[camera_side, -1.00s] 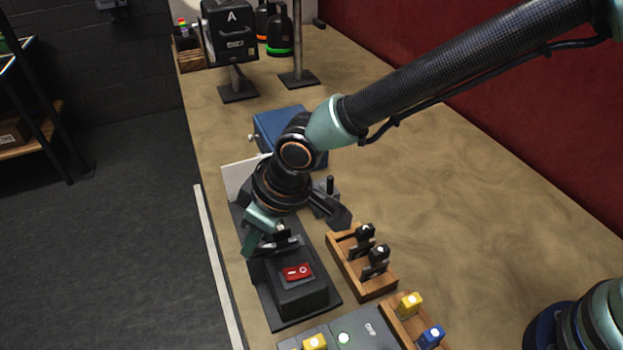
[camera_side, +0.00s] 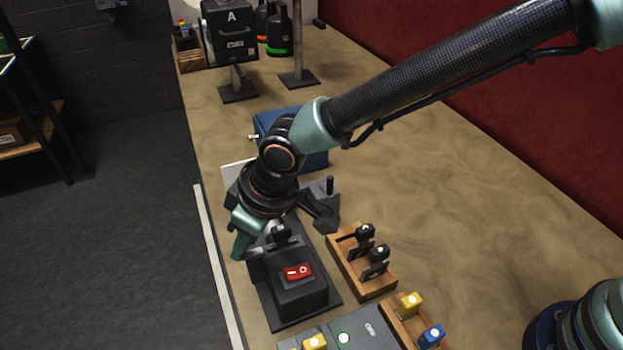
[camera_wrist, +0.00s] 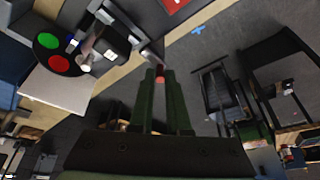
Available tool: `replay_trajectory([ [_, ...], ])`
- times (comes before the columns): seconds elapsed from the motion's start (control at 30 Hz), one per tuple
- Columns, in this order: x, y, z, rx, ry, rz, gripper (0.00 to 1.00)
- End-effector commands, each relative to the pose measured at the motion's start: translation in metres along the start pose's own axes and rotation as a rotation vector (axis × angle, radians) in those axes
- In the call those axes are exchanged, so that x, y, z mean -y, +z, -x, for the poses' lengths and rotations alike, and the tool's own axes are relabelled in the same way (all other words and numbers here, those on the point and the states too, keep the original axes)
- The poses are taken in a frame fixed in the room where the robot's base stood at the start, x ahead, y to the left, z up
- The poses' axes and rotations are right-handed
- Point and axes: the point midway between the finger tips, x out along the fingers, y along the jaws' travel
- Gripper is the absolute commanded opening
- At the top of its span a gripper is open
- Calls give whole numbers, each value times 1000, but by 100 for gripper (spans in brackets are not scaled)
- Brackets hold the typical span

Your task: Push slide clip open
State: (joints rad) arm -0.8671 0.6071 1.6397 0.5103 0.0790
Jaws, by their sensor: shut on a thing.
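My gripper (camera_side: 241,246) points down at the left edge of the bench, behind and left of a black unit with a red rocker switch (camera_side: 297,271). A small black and silver piece (camera_side: 279,236) stands at the back of this unit. It may be the slide clip, but I cannot be sure. In the wrist view my gripper's green fingers (camera_wrist: 160,76) are nearly together, with a small reddish bit between their tips. A silver and black mechanism (camera_wrist: 112,46) lies just left of the tips. I cannot tell whether they touch it.
A wooden block with black clips (camera_side: 362,262) stands right of the black unit. A grey box with a lever (camera_side: 323,200) and a blue box (camera_side: 314,150) stand behind. Yellow and blue knobs (camera_side: 420,318) are at the front.

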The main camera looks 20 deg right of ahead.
Motion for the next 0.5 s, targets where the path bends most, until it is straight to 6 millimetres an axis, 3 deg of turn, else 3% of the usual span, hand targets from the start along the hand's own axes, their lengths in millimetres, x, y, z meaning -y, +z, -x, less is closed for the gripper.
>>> replay_trajectory([
  [0.03,5,-3,0,-11,-5,9,19],
  [0.07,5,-3,0,-12,-5,9,28],
  [0.5,3,-2,1,-9,-3,5,28],
])
